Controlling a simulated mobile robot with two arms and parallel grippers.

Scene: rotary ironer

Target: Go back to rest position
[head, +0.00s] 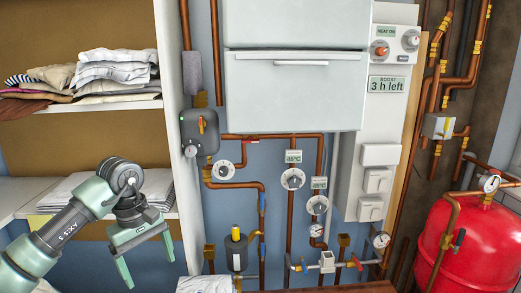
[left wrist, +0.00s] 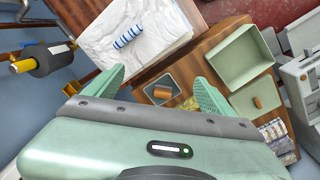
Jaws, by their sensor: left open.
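My left gripper (head: 146,262) hangs in front of the lower shelf at the left in the head view, with its two green fingers spread and nothing between them. It also shows in the left wrist view (left wrist: 160,85), with the fingers apart above a wooden surface. My right gripper is in neither view.
Shelves (head: 90,106) with folded clothes (head: 115,70) stand at the left. Copper pipes, dials and a white control panel (head: 380,100) cover the wall. A red tank (head: 470,245) is at the right. Below the gripper are a white cloth (left wrist: 135,35) and a green bin (left wrist: 240,58).

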